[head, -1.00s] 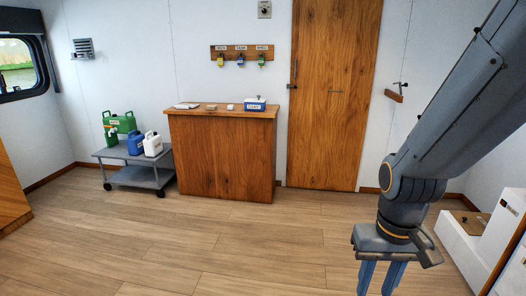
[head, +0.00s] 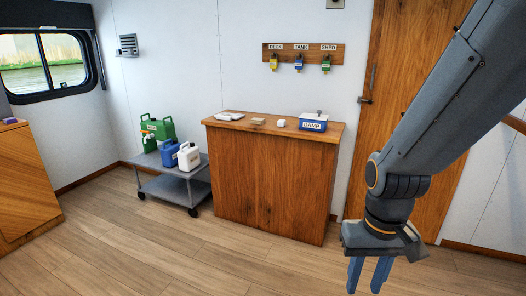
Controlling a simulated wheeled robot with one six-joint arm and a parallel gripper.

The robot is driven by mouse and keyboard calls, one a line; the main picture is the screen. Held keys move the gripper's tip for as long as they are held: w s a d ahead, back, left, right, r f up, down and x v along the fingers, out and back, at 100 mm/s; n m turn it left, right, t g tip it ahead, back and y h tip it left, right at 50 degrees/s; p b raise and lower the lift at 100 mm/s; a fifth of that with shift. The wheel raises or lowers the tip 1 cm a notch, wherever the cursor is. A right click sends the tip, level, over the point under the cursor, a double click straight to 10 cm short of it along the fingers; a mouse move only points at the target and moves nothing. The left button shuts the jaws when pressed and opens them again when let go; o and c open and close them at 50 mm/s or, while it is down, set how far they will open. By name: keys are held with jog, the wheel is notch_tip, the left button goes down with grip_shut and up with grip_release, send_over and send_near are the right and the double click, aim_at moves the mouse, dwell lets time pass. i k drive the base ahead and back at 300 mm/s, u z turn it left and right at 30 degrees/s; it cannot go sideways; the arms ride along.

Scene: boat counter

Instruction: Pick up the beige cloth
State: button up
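A small beige folded item (head: 258,121), which looks like the beige cloth, lies flat on top of the wooden counter (head: 265,180). A white flat item (head: 230,116) lies to its left and a small white item (head: 281,123) to its right. A blue box labelled DAMP (head: 313,123) stands at the right end of the counter top. My gripper (head: 368,280) points down at the lower right, in front of the counter and well away from the cloth. Its two blue fingers are apart with nothing visible between them.
A grey wheeled cart (head: 172,185) with green, blue and white jugs stands left of the counter. A key rack (head: 303,57) hangs on the wall above. A wooden door (head: 390,70) is behind my arm. The floor (head: 170,255) in front is clear.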

aim_at(256, 121)
jog(key=u, duration=0.35)
jog(key=i, duration=2.05)
jog(key=u, duration=0.45)
jog(key=i, duration=1.65)
jog(key=u, duration=0.15)
